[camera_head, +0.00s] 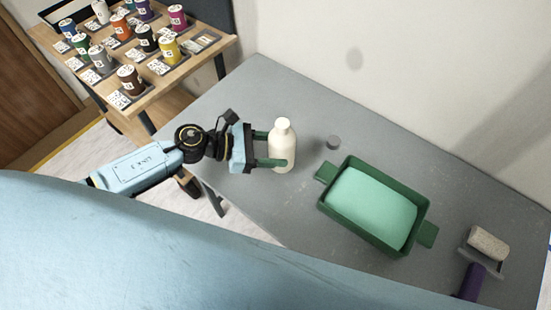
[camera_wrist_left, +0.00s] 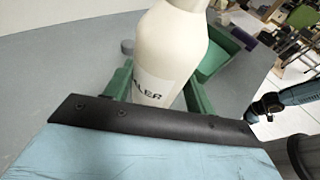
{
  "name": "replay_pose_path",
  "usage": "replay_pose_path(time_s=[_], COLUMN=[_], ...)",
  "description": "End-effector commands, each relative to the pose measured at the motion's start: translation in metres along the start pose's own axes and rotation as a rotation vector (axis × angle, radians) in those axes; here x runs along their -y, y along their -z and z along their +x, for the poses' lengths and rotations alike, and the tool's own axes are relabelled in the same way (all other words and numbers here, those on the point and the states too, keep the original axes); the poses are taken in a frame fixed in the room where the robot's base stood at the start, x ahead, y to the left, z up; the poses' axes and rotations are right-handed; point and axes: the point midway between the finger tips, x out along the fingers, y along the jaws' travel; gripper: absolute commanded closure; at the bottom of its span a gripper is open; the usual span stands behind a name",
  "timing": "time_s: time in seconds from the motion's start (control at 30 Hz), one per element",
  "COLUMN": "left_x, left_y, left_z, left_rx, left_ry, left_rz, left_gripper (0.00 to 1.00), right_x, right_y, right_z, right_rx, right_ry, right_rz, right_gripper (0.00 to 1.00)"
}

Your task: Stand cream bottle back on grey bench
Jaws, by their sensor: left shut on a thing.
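The cream bottle (camera_head: 282,148) is upright at the left part of the grey bench (camera_head: 262,88) in the head view. My left gripper (camera_head: 277,149) is shut on it, with one green finger on each side of its body. In the left wrist view the bottle (camera_wrist_left: 168,55) rises between the fingers and shows dark lettering. I cannot tell whether its base touches the bench or is a little above it. My right gripper is not in view.
A green tray (camera_head: 325,205) with a pale green filling stands right of the bottle. A small grey disc or cap (camera_head: 333,142) lies between them. A roller with a purple handle (camera_head: 472,281) lies at the far right. A wooden rack (camera_head: 146,98) of coloured cans stands at the upper left.

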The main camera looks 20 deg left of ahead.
Motion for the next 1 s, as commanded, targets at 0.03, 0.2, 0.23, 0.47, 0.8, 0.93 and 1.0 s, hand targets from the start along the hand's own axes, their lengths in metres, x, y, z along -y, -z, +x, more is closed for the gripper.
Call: replay_pose_path(time_s=[0.03,0.2,0.23,0.47,0.8,0.93,1.0], left_x=[-0.001,0.000,0.000,-0.001,-0.001,-0.001,-0.001], left_y=[0.005,0.024,0.028,0.044,0.048,0.047,0.047], left_z=[0.002,0.008,0.009,0.014,0.015,0.015,0.015], left_rx=[0.001,0.001,0.001,0.002,0.001,0.001,0.001], left_ry=[-0.001,-0.001,-0.001,-0.001,-0.001,-0.001,-0.001], left_rz=[-0.001,-0.003,-0.003,0.000,0.001,0.001,0.001], left_gripper=[0.77,0.77,0.77,0.77,0.77,0.34,0.25], right_x=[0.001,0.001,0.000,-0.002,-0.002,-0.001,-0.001], right_y=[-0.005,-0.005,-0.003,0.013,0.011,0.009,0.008], right_z=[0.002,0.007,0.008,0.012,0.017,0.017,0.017], right_rx=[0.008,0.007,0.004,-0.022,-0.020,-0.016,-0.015], right_ry=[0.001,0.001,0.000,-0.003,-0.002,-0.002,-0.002], right_rz=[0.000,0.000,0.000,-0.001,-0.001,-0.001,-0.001], right_gripper=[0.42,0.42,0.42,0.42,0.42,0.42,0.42])
